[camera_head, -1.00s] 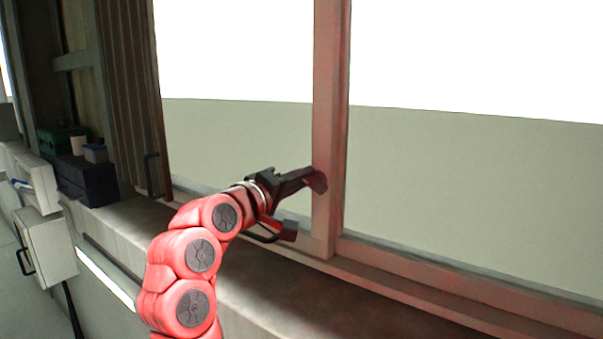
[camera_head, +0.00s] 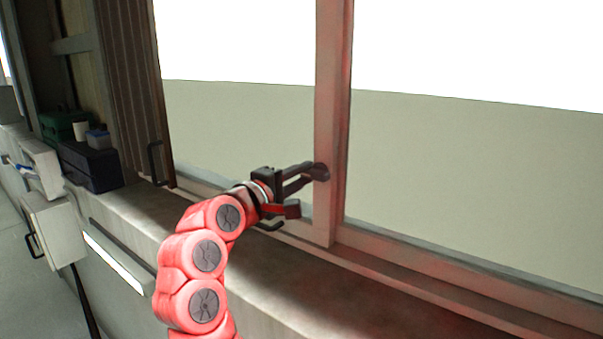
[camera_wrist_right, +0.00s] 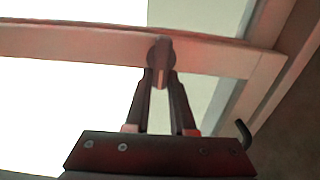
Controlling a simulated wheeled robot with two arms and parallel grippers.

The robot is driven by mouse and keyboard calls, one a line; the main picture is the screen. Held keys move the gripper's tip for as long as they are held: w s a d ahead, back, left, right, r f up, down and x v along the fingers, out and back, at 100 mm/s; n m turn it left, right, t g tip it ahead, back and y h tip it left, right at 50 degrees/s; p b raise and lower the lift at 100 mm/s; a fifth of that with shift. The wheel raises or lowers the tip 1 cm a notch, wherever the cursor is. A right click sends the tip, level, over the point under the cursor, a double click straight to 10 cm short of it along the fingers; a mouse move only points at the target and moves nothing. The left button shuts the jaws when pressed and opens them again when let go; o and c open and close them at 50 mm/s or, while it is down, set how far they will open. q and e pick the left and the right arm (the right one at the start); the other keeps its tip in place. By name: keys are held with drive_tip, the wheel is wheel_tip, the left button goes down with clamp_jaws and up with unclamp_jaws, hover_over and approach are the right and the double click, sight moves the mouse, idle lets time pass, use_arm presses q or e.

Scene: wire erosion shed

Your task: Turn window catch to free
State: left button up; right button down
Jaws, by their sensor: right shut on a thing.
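The window catch (camera_wrist_right: 160,50) is a round boss with a short lever on the window's upright frame bar (camera_wrist_right: 215,58). In the wrist view its lever points down, between the two dark fingers of my right gripper (camera_wrist_right: 160,80). The fingers are shut on the lever from both sides. In the head view my right gripper (camera_head: 314,172) reaches the bar (camera_head: 332,120) from the left, and its fingertips hide most of the catch. My left gripper is not in view.
A stone sill (camera_head: 230,270) runs below the window. On its left stand a dark box (camera_head: 90,168), a small blue container (camera_head: 98,139) and a green case (camera_head: 66,125). A black handle (camera_head: 154,163) sits on the brown shutter. The glass on both sides of the bar is clear.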

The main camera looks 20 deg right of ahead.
drive_tip(key=c, duration=0.8)
unclamp_jaws()
drive_tip(key=shift+o, duration=0.2)
drive_tip(key=shift+s+a+f, duration=0.1)
drive_tip(key=shift+s+a, duration=0.05)
drive_tip(key=shift+a, duration=0.1)
drive_tip(key=b+v, duration=0.5)
drive_tip(key=v, duration=1.1)
drive_tip(key=shift+s+a, duration=0.25)
